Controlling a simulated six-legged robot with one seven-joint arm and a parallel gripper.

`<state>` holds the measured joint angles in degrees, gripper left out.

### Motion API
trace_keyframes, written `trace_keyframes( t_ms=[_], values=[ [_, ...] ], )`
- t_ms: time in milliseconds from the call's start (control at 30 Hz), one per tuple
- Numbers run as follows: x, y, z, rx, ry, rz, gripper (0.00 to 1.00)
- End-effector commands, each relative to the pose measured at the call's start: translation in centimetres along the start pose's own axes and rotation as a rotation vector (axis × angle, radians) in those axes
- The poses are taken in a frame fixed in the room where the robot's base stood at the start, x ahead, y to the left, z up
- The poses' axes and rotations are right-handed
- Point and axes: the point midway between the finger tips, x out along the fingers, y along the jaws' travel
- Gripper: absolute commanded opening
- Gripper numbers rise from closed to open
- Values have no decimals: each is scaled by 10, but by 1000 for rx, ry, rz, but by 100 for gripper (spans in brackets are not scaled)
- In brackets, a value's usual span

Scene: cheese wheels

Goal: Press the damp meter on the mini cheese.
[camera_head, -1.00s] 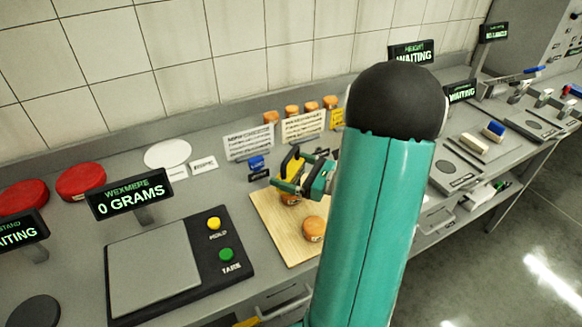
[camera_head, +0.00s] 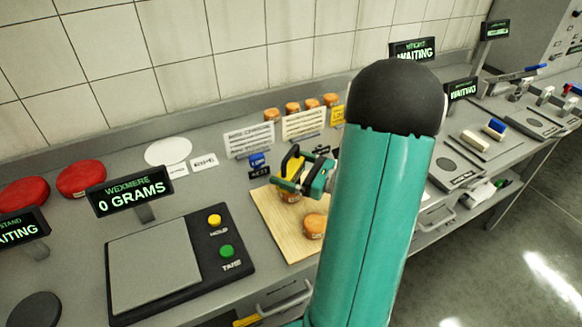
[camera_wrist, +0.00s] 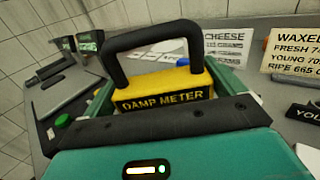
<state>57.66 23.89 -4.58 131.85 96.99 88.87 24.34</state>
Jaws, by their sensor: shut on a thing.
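My gripper (camera_head: 304,182) is shut on the damp meter (camera_head: 292,165), a yellow block with a black handle. The damp meter (camera_wrist: 165,88) also shows in the wrist view, its label facing the camera, between the green jaws. In the head view it is directly above a mini cheese (camera_head: 289,196), a small orange wheel on the wooden board (camera_head: 275,222). I cannot tell whether the meter touches that cheese, which is partly hidden by my gripper. A second mini cheese (camera_head: 313,226) sits nearer on the board, uncovered.
A scale (camera_head: 155,265) reading 0 grams stands left of the board. Sign cards (camera_head: 249,140) and several orange cheeses (camera_head: 292,108) stand behind it. Two red wheels (camera_head: 82,179) lie at the left. My arm hides the counter right of the board.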

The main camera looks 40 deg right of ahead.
Motion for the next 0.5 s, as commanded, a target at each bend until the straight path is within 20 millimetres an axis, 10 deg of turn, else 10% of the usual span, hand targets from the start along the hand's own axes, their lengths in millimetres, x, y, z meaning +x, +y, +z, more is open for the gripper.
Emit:
trace_keyframes(
  t_ms=[500],
  values=[
    [0, 0, -6, 0, -1, 0, 60]
  ],
)
